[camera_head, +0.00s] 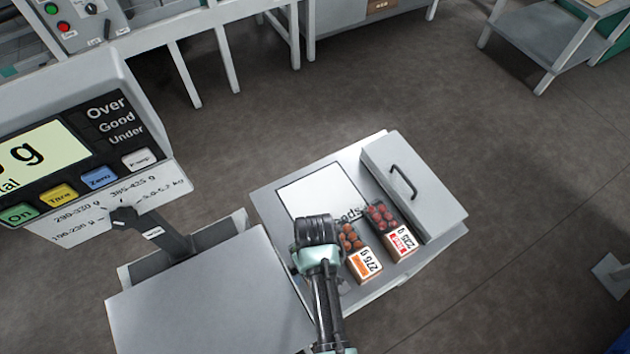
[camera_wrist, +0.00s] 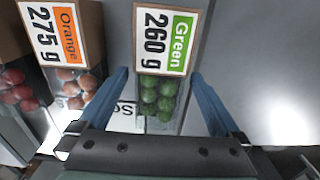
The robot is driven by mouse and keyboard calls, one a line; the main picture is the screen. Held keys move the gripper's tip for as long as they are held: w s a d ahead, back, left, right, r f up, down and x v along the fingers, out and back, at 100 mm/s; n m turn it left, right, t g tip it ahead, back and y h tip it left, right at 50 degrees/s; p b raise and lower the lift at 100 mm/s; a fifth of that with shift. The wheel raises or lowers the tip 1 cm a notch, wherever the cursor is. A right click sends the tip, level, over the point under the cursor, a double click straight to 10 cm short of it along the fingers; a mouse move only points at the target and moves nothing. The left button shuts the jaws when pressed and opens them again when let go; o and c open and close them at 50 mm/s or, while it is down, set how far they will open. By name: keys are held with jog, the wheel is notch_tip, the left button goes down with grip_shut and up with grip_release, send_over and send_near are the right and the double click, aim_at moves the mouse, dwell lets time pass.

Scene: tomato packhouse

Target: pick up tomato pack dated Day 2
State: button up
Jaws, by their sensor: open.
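In the wrist view, my gripper (camera_wrist: 160,75) is open, its two blue fingers on either side of a pack of green tomatoes (camera_wrist: 158,98) labelled "Green 260 g". I cannot tell whether they touch it. To its left is a pack labelled "Orange 275 g" (camera_wrist: 62,32) with orange tomatoes; it also shows in the head view (camera_head: 364,265). Beside that is a red-labelled pack, 235 g, with red tomatoes (camera_head: 400,243). In the head view my arm hides the green pack and my fingers. I can read no "Day 2" date on any pack.
The packs are on a grey surface (camera_head: 268,200) with a white panel (camera_head: 320,190). A grey box with a black handle (camera_head: 425,205) stands at its right. A scale with a display (camera_head: 75,150) and plate (camera_head: 205,300) is at the left. The floor beyond is open.

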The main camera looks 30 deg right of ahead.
jog(key=shift+f, duration=0.4)
jog(key=shift+c, duration=0.3)
jog(key=shift+r, duration=0.1)
jog(key=c, duration=1.5)
